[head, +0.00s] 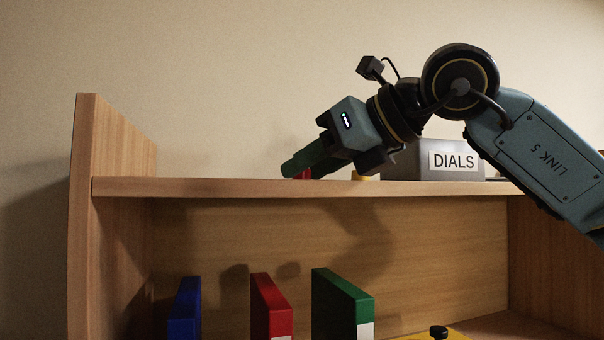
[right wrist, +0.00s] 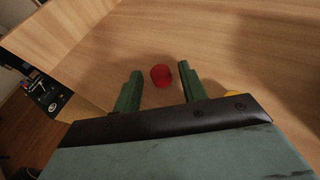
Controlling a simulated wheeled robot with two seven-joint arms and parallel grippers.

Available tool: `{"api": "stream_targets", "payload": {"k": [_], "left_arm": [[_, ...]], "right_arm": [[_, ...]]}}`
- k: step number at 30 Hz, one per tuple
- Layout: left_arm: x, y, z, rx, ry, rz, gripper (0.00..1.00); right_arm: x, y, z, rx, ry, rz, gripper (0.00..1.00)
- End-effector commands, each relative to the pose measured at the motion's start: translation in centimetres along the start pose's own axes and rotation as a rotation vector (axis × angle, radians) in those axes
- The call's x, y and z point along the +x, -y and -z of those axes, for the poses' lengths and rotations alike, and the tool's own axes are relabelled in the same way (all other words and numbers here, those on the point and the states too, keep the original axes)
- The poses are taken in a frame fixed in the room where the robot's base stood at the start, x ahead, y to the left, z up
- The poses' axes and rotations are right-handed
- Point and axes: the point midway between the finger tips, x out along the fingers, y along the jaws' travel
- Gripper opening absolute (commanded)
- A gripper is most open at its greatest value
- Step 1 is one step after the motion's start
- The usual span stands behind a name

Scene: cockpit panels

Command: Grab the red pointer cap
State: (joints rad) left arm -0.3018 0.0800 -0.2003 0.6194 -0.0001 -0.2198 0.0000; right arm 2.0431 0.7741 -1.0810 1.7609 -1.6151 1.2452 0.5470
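The red pointer cap (right wrist: 161,75) stands on the wooden top shelf. In the right wrist view it lies between the tips of my right gripper (right wrist: 158,82), with a gap to each finger, nearer the right one. In the head view, my right gripper (head: 300,168) reaches down from the right to the shelf. The cap (head: 304,174) shows there as a small red patch, partly hidden by the green fingers. The right gripper is open, and I see no contact with the cap. My left gripper is not in view.
A grey box labelled DIALS (head: 453,161) stands on the shelf (head: 220,188) to the right. A yellow object (head: 365,177) sits under my right wrist. An upright side panel (head: 105,140) bounds the shelf at left. Blue, red (head: 272,305) and green binders stand below.

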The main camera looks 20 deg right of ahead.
Motion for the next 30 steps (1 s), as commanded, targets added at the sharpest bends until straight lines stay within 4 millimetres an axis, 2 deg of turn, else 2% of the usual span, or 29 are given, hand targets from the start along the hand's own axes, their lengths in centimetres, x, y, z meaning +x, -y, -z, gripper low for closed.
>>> {"api": "stream_targets", "payload": {"k": [1, 9, 20, 23, 30], "left_arm": [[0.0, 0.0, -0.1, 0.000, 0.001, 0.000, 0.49], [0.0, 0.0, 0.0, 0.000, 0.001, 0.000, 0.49], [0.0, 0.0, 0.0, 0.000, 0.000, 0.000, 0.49], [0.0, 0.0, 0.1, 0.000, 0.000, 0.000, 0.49], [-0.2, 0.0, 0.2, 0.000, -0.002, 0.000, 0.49]], "right_arm": [[0.0, 0.0, 0.0, 0.000, 0.000, 0.000, 0.35], [-0.1, 0.0, 0.0, 0.000, 0.000, 0.000, 0.00], [-0.3, 0.0, -0.7, 0.000, 0.002, 0.000, 0.00], [-0.7, 0.0, -1.6, 0.000, 0.002, 0.001, 0.00], [-2.4, -0.1, -5.8, 0.000, 0.003, -0.001, 0.00]]}}
